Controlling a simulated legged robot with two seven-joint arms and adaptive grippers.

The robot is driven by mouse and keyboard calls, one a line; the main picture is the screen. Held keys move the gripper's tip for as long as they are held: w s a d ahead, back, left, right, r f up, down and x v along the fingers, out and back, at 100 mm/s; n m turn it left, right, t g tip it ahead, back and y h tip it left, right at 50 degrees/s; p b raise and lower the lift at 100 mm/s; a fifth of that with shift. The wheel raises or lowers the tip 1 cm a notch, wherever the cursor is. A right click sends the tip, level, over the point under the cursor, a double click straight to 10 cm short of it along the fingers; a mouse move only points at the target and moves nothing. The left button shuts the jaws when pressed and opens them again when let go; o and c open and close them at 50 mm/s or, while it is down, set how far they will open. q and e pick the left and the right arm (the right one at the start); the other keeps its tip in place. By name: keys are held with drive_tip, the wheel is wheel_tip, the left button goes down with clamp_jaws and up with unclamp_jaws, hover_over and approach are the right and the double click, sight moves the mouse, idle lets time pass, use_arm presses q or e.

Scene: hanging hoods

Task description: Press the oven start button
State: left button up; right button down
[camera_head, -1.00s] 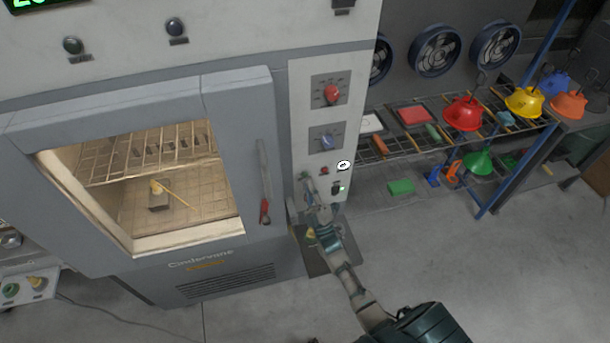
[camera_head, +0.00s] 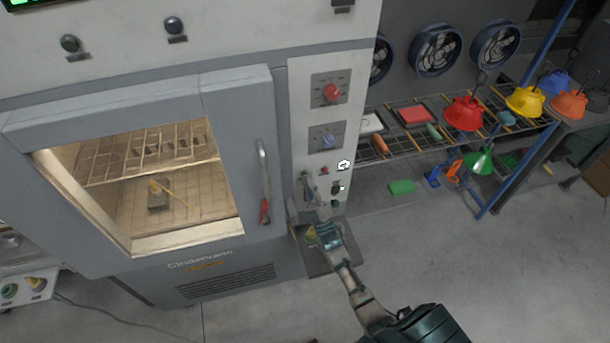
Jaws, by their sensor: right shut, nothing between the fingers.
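The oven (camera_head: 225,95) has a closed door with a lit window. A small green light (camera_head: 340,188) shows lower right on the panel. My right gripper (camera_head: 308,183) is shut and empty, its tips at the lower left of the panel, below and left of the red button. It covers that part of the panel; I cannot tell whether it touches. No start button label is readable. My left gripper is out of view.
The door handle (camera_head: 263,180) stands out just left of my right gripper. A rack (camera_head: 377,160) with several coloured hanging hoods, such as a red one (camera_head: 463,113), stands to the right. The floor between (camera_head: 420,250) is clear.

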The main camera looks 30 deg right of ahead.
drive_tip(key=shift+w, duration=0.1)
idle(0.5)
drive_tip(key=shift+s+a+p, duration=0.35)
drive_tip(key=shift+s+p, duration=0.1)
drive_tip(key=shift+s, duration=0.3)
drive_tip(key=s+p, duration=0.1)
drive_tip(key=s, duration=0.1)
drive_tip(key=s+a+p, duration=0.1)
drive_tip(key=s, duration=0.2)
drive_tip(key=shift+a, duration=0.1)
drive_tip(key=shift+w, duration=0.1)
idle(0.6)
